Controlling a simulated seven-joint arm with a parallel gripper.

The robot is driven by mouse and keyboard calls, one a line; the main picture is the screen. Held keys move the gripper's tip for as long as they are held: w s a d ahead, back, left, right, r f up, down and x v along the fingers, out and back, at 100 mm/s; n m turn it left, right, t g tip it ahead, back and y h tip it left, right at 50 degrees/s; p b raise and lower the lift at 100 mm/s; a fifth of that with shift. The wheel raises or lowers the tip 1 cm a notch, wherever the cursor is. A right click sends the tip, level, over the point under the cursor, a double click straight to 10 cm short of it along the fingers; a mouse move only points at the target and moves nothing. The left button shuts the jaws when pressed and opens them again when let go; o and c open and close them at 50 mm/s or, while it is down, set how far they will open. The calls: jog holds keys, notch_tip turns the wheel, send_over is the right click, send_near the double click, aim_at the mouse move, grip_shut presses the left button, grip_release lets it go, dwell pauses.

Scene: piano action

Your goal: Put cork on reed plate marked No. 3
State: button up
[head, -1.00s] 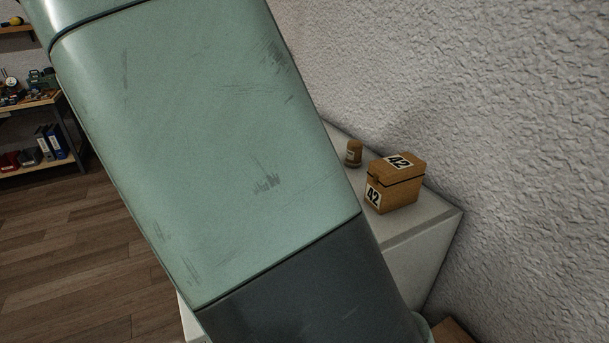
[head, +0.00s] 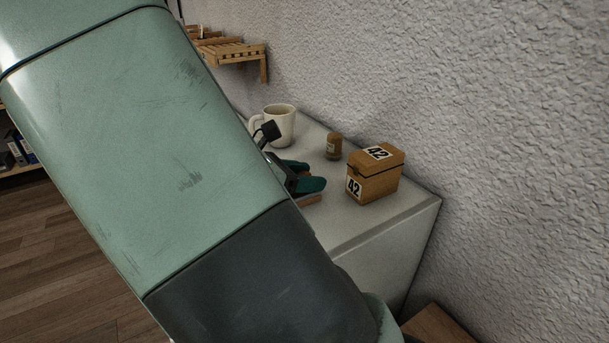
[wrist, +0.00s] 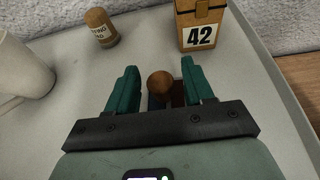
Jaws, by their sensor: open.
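My gripper (wrist: 161,90) is open above the white cabinet top, with one teal finger on each side of a round brown knob-like thing (wrist: 160,82). A reddish-brown piece lies below it, partly hidden, and I cannot tell whether the fingers touch anything. In the head view my gripper (head: 303,182) shows beyond my arm. A small upright cork-brown cylinder with a pale label (wrist: 101,28) stands apart, ahead and left of the fingers; it also shows in the head view (head: 333,146). The label's words are too small to read, and no "No. 3" marking can be read.
A wooden box marked 42 (head: 375,175) stands right of the gripper, near the cabinet's (head: 385,224) right edge; it also shows in the wrist view (wrist: 201,22). A white mug (head: 281,126) stands to the left. A rough wall runs behind.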

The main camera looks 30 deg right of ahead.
jog(key=shift+r, duration=0.2)
jog(key=v, duration=1)
jog(key=shift+a, duration=0.3)
jog(key=s+a+r+m+t+y, duration=0.2)
jog(key=s+r+m+y, duration=0.3)
jog(key=s+m, duration=0.3)
jog(key=s+a+r+m+t+y, duration=0.3)
jog(key=s+a+r+m+y, duration=0.1)
jog(key=s+m+y, duration=0.4)
jog(key=shift+s+a+r+m+t, duration=0.3)
jog(key=shift+s+a+r+m, duration=0.15)
jog(key=shift+a+m, duration=0.4)
